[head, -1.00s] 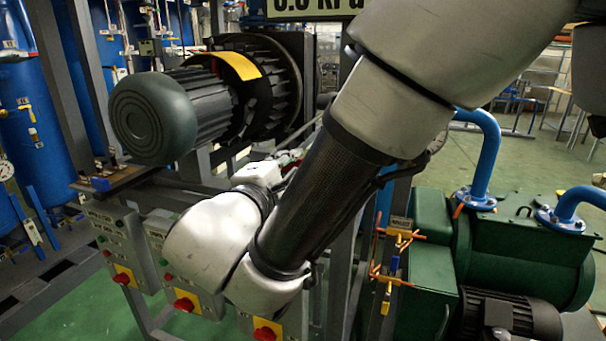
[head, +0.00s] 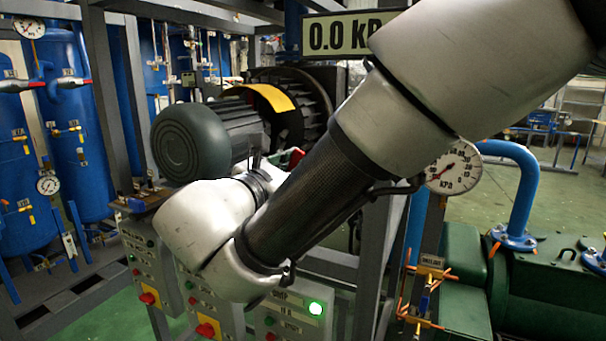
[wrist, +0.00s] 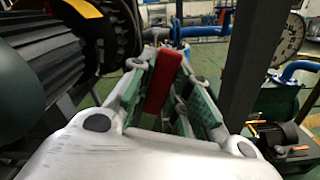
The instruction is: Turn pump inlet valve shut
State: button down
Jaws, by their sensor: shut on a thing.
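In the wrist view my gripper (wrist: 172,88) is closed around a red, flat, bar-like handle (wrist: 160,80), which stands upright between its green-padded fingers. A small red piece (head: 296,157) shows behind my arm in the head view, by the dark motor. The valve body under the handle is hidden, so I cannot tell how far it is turned. My forearm and wrist cover most of that spot in the head view.
A grey-green motor (head: 182,142) is close on the left. A steel post, a round pressure gauge (head: 453,168) and green pump equipment (head: 548,290) with blue pipes (head: 522,190) are on the right. Switch boxes (head: 290,318) are below. A sign (head: 340,35) reads 0.0.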

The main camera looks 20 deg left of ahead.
jog(key=shift+w+a+r+n, duration=0.1)
jog(key=shift+a+n, duration=0.65)
jog(key=shift+n, duration=0.35)
jog(key=shift+a+r+n, duration=0.1)
jog(key=shift+a+n, duration=0.6)
jog(key=shift+n, duration=0.4)
jog(key=c, duration=1.3)
grip_release()
jog(key=shift+a, duration=0.1)
jog(key=s, duration=0.8)
jog(key=s+a, duration=0.1)
jog(key=s, duration=0.3)
